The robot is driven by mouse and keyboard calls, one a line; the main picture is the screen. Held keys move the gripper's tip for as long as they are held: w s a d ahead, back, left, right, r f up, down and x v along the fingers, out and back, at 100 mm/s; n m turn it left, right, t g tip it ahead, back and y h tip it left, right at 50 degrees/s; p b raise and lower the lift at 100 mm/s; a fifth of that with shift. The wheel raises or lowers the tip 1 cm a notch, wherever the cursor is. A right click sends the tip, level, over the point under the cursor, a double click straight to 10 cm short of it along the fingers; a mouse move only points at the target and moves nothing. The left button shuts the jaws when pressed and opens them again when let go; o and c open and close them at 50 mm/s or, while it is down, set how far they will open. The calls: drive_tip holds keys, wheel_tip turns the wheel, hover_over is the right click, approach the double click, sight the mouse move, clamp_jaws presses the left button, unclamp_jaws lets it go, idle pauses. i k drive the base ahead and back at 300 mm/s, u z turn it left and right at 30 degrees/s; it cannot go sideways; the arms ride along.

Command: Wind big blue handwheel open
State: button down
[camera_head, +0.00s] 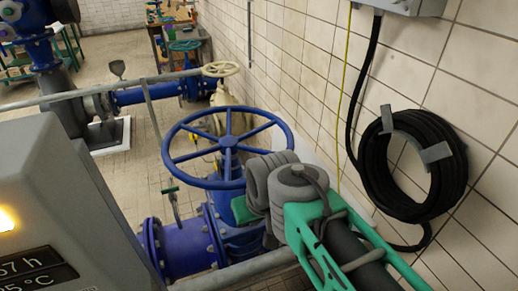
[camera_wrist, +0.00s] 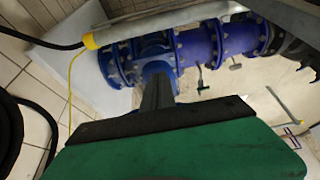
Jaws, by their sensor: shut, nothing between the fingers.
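The big blue handwheel (camera_head: 228,146), with several spokes, lies nearly flat on top of a blue valve in the middle of the head view. The wheel is not clearly seen in the wrist view. My gripper (camera_wrist: 157,91) shows there as a narrow dark grey finger shape, shut and empty, with the blue valve body (camera_wrist: 157,55) and flanged pipe beyond it. In the head view my wrist is at the wheel's lower right and covers part of that side. My fingertips are hidden there, so I cannot tell whether they touch the wheel.
A grey rail (camera_head: 240,272) runs in front of the valve. A coiled black hose (camera_head: 412,165) hangs on the tiled wall at right. A grey display box (camera_head: 70,205) fills the lower left.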

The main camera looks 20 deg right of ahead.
sight(228, 146)
drive_tip(key=i, duration=0.95)
